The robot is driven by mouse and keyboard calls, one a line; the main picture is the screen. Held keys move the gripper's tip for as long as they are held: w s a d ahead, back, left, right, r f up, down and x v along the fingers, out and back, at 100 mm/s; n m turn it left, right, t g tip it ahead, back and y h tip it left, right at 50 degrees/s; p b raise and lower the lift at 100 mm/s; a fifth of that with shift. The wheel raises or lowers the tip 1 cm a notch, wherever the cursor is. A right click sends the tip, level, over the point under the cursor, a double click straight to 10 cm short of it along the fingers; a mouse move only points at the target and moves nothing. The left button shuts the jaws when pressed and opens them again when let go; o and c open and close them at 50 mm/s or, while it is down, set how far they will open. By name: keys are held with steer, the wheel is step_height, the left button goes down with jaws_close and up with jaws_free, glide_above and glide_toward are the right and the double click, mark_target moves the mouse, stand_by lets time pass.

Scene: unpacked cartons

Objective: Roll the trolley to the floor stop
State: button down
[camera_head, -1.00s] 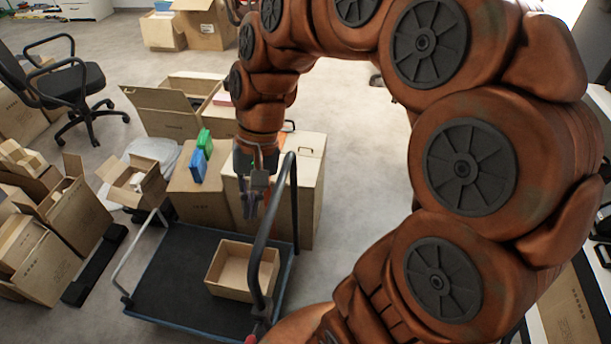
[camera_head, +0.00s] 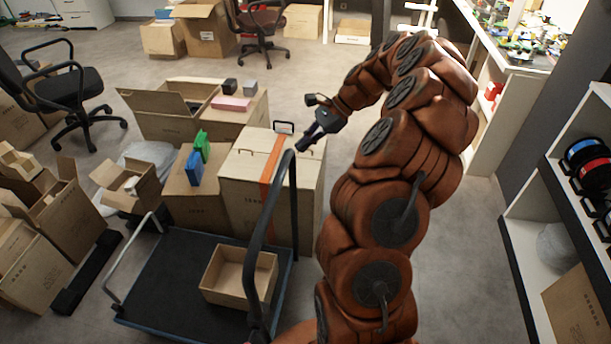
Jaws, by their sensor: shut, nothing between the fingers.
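The trolley (camera_head: 165,275) has a dark deck, a tall black handle (camera_head: 268,215) on its right and a thin silver rail (camera_head: 130,262) on its left. An open, empty carton (camera_head: 212,285) stands on the deck. A long black bar (camera_head: 88,272) lies on the floor left of the trolley, apart from it; it may be the floor stop, but I cannot tell. My gripper (camera_head: 303,144) is shut and empty, beside the top of the handle in the picture. I cannot tell whether it touches the handle.
A closed carton with an orange strip (camera_head: 262,195) and a carton bearing green and blue packs (camera_head: 190,195) stand close behind the trolley. Open cartons (camera_head: 60,220) crowd the left. Shelves (camera_head: 540,240) stand at the right.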

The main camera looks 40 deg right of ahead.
steer(key=s+d+f+m+t, duration=0.1)
steer(key=d+f+m, duration=0.1)
steer(key=d+f, duration=0.2)
steer(key=s+d+f+m+t+b, duration=0.1)
steer(key=s+d+f+m, duration=0.1)
steer(key=d, duration=0.6)
step_height(320, 180, down, 2)
steer(key=shift+f+m+h, duration=0.1)
steer(key=shift+m+h, duration=0.2)
steer(key=shift+m, duration=0.4)
steer(key=shift+w, duration=0.15)
steer(key=w+a+r+x, duration=0.1)
steer(key=r+x, duration=0.1)
steer(key=x, duration=1)
steer(key=shift+w+a+f+p, duration=0.25)
steer(key=shift+a+p, duration=0.1)
steer(key=shift+a, duration=0.15)
